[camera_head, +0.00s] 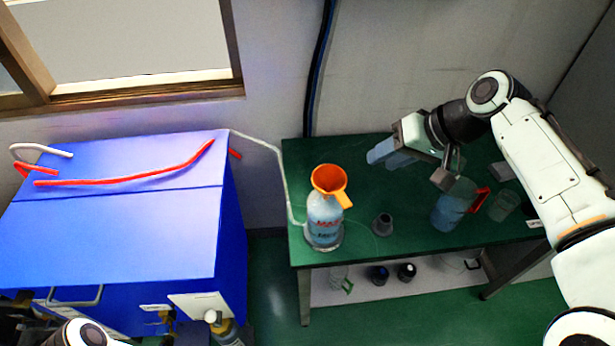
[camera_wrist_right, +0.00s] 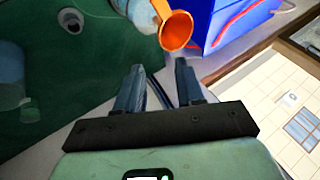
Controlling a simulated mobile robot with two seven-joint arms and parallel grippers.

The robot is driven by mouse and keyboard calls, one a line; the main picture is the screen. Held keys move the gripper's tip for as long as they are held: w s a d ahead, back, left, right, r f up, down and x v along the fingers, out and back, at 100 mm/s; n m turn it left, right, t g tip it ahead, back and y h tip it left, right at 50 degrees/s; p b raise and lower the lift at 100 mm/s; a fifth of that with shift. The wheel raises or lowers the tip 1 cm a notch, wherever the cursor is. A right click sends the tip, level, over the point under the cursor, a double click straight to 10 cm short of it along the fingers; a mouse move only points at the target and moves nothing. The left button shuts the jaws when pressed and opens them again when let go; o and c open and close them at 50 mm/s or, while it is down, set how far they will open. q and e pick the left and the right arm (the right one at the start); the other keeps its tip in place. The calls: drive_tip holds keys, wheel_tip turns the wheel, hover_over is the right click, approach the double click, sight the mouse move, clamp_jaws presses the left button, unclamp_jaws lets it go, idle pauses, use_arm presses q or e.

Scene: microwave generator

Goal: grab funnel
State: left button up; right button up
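The funnel (camera_wrist_right: 176,30) shows just beyond the fingertips there. My left gripper is not seen; only part of my left arm shows at the lower left.
The green table (camera_head: 400,225) also holds a small grey cone-shaped piece (camera_head: 382,224), a blue-tinted jug (camera_head: 450,208) with a red handle and a glass beaker (camera_head: 503,204). A big blue machine (camera_head: 110,235) with a red hose stands left. Small bottles stand on the lower shelf (camera_head: 390,290).

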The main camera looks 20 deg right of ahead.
drive_tip(key=b, duration=0.1)
approach(331, 187)
drive_tip(key=b+x, duration=0.1)
drive_tip(key=x, duration=0.4)
clamp_jaws()
